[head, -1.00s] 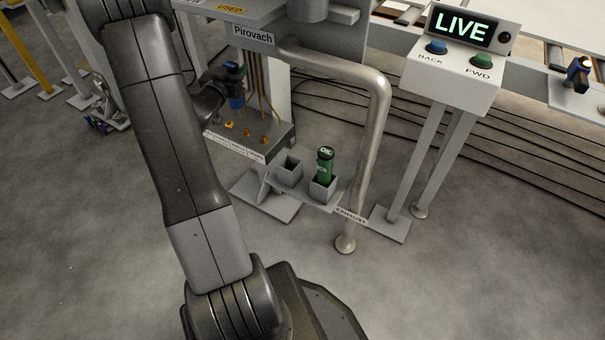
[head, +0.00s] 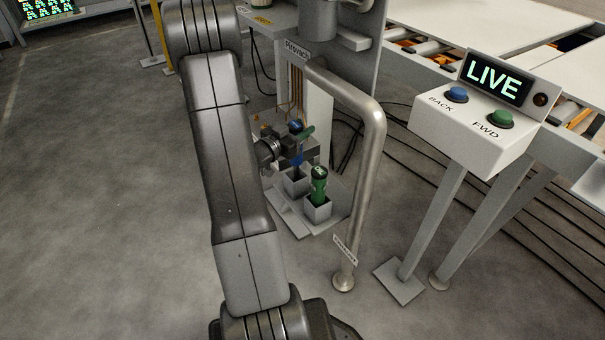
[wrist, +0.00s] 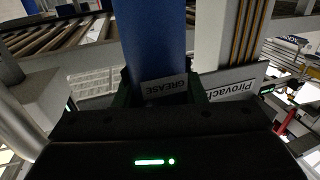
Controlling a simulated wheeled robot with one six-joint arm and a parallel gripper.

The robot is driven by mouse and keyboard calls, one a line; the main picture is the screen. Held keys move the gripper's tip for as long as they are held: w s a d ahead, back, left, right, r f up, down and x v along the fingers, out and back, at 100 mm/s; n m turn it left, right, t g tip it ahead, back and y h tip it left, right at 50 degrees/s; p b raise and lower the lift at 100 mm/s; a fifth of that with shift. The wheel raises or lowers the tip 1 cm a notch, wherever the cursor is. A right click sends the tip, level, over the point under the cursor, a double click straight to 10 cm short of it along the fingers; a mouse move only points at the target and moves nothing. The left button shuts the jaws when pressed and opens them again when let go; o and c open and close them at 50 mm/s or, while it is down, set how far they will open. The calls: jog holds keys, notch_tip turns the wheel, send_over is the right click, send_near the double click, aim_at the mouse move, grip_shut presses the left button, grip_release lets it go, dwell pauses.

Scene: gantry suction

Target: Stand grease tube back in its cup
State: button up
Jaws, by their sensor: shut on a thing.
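The grease tube (head: 298,158) is blue and upright in my gripper (head: 297,143), right over the left grey cup (head: 296,185). I cannot tell whether its lower end is above the cup's rim or just inside it. In the wrist view, the blue tube (wrist: 155,40) with its GREASE label sits between the fingers of my gripper (wrist: 160,95), which is shut on it. The cup does not show in the wrist view, and the fingers partly hide the tube in the head view.
A green OIL bottle (head: 318,184) stands in the right cup (head: 317,210), close beside. The LIVE control box (head: 475,125) stands farther right. Open floor lies to the left.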

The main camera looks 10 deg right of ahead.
notch_tip(320, 180, down, 8)
jog(key=shift+r+b, duration=0.25)
jog(key=shift+b, duration=0.85)
jog(key=shift+f, duration=0.2)
jog(key=o, duration=1.2)
jog(key=shift+r, duration=0.15)
jog(key=shift+s+a, duration=0.1)
jog(key=shift+a, duration=0.2)
jog(key=p+v, duration=0.2)
jog(key=v, duration=0.9)
